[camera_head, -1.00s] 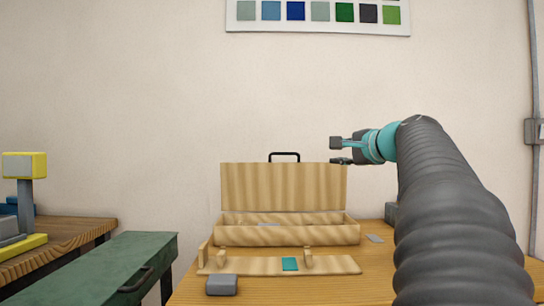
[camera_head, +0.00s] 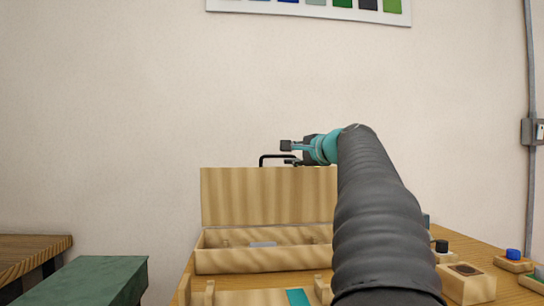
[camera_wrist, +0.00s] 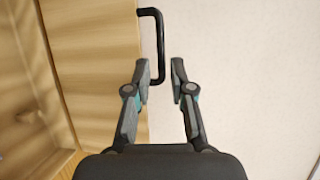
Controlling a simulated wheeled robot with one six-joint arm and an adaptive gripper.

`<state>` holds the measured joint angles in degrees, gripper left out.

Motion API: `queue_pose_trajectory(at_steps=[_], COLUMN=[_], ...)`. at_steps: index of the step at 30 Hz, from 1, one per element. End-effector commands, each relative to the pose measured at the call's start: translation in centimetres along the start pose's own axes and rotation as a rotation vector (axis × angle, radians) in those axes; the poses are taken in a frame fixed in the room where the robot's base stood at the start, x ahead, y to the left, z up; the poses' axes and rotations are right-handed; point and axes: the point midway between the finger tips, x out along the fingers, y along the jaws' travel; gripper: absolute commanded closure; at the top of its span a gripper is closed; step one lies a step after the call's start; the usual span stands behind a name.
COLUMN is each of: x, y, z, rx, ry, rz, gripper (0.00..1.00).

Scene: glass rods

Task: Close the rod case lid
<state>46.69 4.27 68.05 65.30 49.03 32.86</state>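The wooden rod case (camera_head: 265,260) stands on the table with its lid (camera_head: 250,197) open and upright at the back. A black handle (camera_head: 264,160) sticks up from the lid's top edge. My gripper (camera_head: 290,153) is at the right part of the handle in the head view. In the wrist view the gripper (camera_wrist: 163,72) is open, and the lid (camera_wrist: 97,70) fills the left side. The handle (camera_wrist: 160,45) reaches down between the fingertips, close to the left finger. I cannot tell whether it touches.
A wooden rack with a teal patch (camera_head: 298,297) lies in front of the case. A wooden block (camera_head: 466,284) and small items stand at the table's right. A green cabinet (camera_head: 85,280) stands at the left. The wall (camera_head: 120,110) is close behind.

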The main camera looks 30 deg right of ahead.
Motion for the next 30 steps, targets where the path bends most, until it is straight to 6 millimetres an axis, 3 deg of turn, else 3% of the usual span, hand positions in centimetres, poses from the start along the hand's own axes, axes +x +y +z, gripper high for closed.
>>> queue_pose_trajectory(at_steps=[9, 15, 28, 30], x=[5.8, 8.1, 8.9, 8.9], y=[-0.1, -0.1, 0.0, 0.0], z=[-0.1, -0.1, 0.1, 0.1], rx=[0.0, 0.0, -0.001, -0.001], ry=[0.002, 0.001, 0.0, 0.0], rz=[0.001, 0.0, 0.0, 0.0], gripper=[0.77, 0.77, 0.77, 0.95])
